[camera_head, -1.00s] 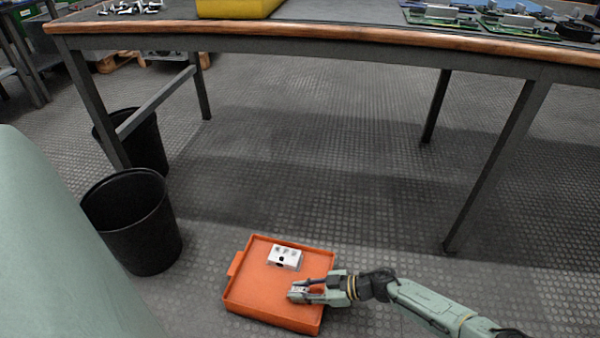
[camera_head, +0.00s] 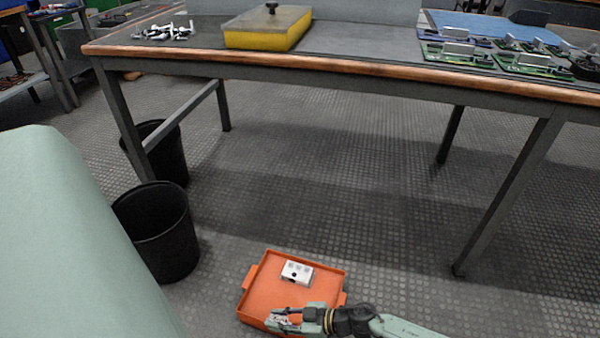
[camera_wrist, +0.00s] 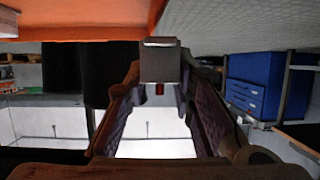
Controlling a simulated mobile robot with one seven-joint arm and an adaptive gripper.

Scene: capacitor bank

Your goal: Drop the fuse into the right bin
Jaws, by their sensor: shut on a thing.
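My gripper (camera_head: 283,317) is over the near edge of the orange tray in the head view. In the wrist view its fingers (camera_wrist: 160,85) are shut on a small grey block, which I take to be the fuse (camera_wrist: 160,62). In the head view the fuse is too small to make out clearly. Two black bins stand on the floor at the left: a nearer bin (camera_head: 158,240) and a farther bin (camera_head: 168,160) beside the table leg. Both look open at the top; their insides are dark. My gripper is to the right of both and apart from them.
The orange tray (camera_head: 262,295) lies on the floor with a white block (camera_head: 297,272) in it. A workbench (camera_head: 330,68) with metal legs stands behind, bearing a yellow box (camera_head: 262,38) and green circuit boards (camera_head: 455,52). The floor between tray and nearer bin is clear.

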